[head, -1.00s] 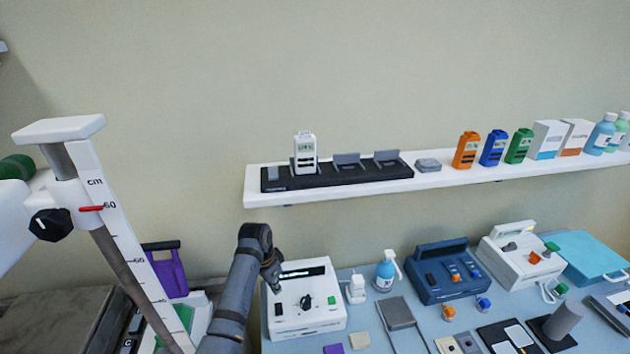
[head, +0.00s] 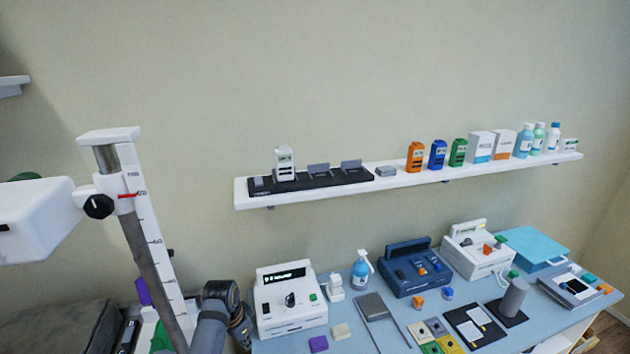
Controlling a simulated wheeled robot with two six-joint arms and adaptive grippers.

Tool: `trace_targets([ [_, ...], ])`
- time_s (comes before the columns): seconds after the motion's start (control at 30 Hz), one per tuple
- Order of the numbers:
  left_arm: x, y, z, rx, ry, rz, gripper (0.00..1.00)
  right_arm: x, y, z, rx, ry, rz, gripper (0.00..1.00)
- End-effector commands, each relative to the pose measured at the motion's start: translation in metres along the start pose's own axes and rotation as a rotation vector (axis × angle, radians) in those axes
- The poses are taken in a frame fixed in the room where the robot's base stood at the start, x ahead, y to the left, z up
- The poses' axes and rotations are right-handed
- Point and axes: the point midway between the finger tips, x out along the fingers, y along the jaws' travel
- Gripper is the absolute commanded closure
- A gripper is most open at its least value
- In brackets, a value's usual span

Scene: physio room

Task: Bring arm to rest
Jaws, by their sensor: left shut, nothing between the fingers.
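My left arm comes up from the bottom edge in the head view, left of the white console. Its dark left gripper (head: 240,327) is low beside the left side of the white console (head: 290,302), partly hidden by the arm's own joint. It is shut and holds nothing. I cannot tell whether it touches the console. My right gripper is not in view.
A blue table (head: 350,340) holds a spray bottle (head: 361,270), a dark blue console (head: 414,268) and small items. Above it, a white wall shelf (head: 400,180) carries a charging dock (head: 320,181) and several bottles. A white column with a scale (head: 150,235) stands left.

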Motion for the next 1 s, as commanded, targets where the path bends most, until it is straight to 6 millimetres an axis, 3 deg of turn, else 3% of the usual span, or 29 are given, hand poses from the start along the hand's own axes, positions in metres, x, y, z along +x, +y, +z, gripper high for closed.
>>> trace_targets([
  [0.23, 0.008, 0.014, 0.057, -0.142, 0.006, -0.056, 1.0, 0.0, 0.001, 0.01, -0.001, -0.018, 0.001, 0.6],
  [0.43, 0.001, 0.034, 0.111, -0.277, 0.024, -0.113, 1.0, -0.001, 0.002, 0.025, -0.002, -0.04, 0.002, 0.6],
  [0.7, -0.028, 0.066, 0.17, -0.426, 0.063, -0.175, 1.0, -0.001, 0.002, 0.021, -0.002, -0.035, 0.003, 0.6],
  [1.0, -0.068, 0.098, 0.21, -0.538, 0.111, -0.209, 1.0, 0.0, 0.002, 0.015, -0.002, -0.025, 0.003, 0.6],
])
